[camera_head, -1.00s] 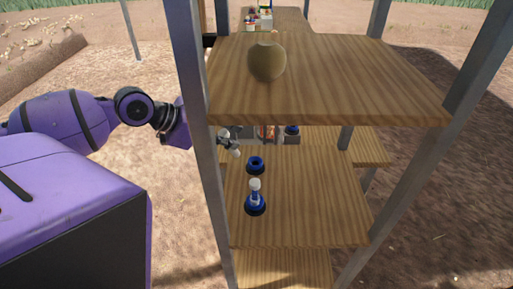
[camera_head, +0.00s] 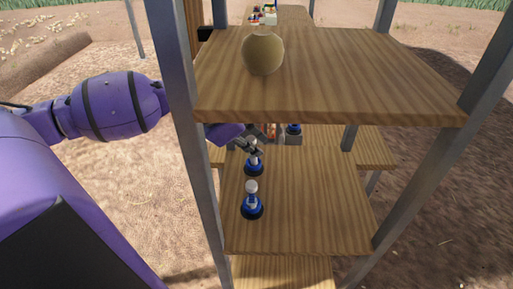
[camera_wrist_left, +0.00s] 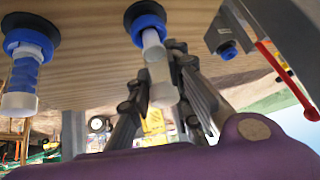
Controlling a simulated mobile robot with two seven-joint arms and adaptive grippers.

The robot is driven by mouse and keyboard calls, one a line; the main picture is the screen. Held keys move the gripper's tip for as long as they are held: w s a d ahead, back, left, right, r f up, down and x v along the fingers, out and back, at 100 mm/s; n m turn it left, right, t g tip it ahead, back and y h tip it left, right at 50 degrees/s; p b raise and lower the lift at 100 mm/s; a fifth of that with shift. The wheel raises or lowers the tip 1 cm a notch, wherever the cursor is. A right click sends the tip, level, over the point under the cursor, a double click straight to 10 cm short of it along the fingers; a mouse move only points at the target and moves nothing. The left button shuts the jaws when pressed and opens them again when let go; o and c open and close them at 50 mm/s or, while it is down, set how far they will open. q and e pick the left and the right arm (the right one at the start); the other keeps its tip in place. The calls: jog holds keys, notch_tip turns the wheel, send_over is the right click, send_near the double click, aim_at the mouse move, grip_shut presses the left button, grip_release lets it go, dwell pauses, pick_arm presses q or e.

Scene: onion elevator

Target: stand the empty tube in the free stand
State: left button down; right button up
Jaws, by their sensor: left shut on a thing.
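My left gripper (camera_head: 254,147) is shut on a clear, empty tube (camera_head: 253,159), reaching under the upper shelf from the left. The tube is over the farther blue stand (camera_head: 254,170), its lower end at the stand's ring. In the left wrist view, the gripper (camera_wrist_left: 160,88) holds the tube (camera_wrist_left: 159,72), whose narrow end meets the blue ring of the stand (camera_wrist_left: 146,14). I cannot tell how deep it sits. The nearer blue stand (camera_head: 251,211) bears another tube (camera_head: 251,189) with blue contents, seen upright; it also shows in the wrist view (camera_wrist_left: 24,75). My right gripper is not in view.
A round tan vase (camera_head: 263,53) stands on the upper shelf (camera_head: 340,75), which lies above the stands' shelf (camera_head: 310,200). Metal posts (camera_head: 185,110) frame the shelves. The lower shelf's right side is clear.

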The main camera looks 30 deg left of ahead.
pick_arm(q)
jog(key=shift+w+d+r+g+y, duration=0.1)
jog(key=shift+w+d+g+y, duration=0.05)
jog(key=shift+w+g+y, duration=0.2)
jog(key=shift+s+f+g, duration=0.1)
jog(key=shift+f+g, duration=0.1)
jog(key=shift+g, duration=0.05)
jog(key=shift+f, duration=0.6)
jog(key=shift+f, duration=0.1)
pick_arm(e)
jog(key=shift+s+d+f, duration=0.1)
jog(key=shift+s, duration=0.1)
pick_arm(q)
jog(key=shift+f, duration=0.15)
jog(key=c, duration=1.6)
grip_release()
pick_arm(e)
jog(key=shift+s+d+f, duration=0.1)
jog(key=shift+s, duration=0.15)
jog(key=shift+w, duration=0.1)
